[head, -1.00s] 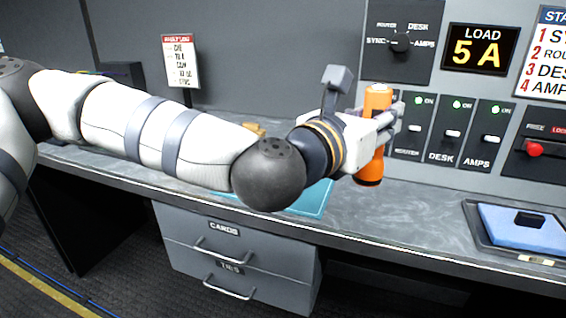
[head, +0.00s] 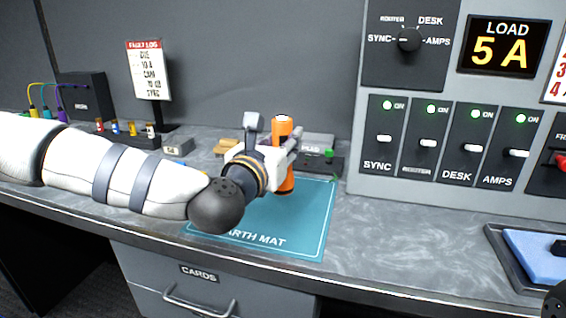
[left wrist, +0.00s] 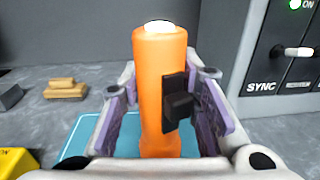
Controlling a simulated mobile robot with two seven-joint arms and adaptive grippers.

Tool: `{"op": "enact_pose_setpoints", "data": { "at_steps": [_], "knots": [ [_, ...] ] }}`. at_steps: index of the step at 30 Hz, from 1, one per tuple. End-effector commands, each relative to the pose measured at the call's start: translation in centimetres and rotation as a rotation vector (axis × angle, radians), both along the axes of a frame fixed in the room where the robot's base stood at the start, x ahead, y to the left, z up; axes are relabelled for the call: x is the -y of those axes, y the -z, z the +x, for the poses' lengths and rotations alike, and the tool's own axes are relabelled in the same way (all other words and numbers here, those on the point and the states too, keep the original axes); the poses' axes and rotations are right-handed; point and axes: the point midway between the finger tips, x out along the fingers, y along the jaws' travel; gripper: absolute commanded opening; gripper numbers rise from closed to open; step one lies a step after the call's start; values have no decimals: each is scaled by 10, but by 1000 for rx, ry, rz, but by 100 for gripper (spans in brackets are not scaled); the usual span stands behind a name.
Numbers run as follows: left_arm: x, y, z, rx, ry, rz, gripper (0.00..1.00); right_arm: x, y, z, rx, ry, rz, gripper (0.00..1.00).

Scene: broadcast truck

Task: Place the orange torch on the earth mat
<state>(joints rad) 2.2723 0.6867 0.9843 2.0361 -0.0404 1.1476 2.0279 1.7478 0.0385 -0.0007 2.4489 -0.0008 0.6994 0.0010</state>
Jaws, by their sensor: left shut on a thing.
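The orange torch (head: 283,180) stands upright in my left gripper (head: 282,160), over the back part of the earth mat. In the left wrist view the torch (left wrist: 160,80) is between the two gripper fingers, with a black switch on its side. The earth mat (head: 300,222) is a flat teal sheet on the counter, partly hidden by my left arm. It also shows in the left wrist view (left wrist: 85,135). I cannot tell whether the torch's base touches the mat. The right gripper is not clearly in view.
A panel of switches (head: 440,140) stands right of the mat. A dark tray with a blue pad (head: 535,250) lies at the right. Behind the mat are a small dark box with a green knob (head: 328,160) and wooden blocks (head: 226,147). The counter between mat and tray is clear.

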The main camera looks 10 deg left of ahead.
Motion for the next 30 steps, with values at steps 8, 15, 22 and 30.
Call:
{"op": "enact_pose_setpoints", "data": {
  "at_steps": [8, 15, 22, 30],
  "knots": [
    [-3, 38, 11, -1, 1, 1, 0, 0, 6, -6, -19, -1, 0, 54],
    [-3, 39, 10, 8, 2, -1, 0, 0, 6, -5, -18, -1, 0, 54],
    [-3, 45, 10, 5, 2, 0, 43, 0, 8, -8, -26, -1, -1, 54],
    [-3, 44, 10, 5, 2, -1, 50, 0, 8, -7, -25, -1, 0, 54]
  ]
}}
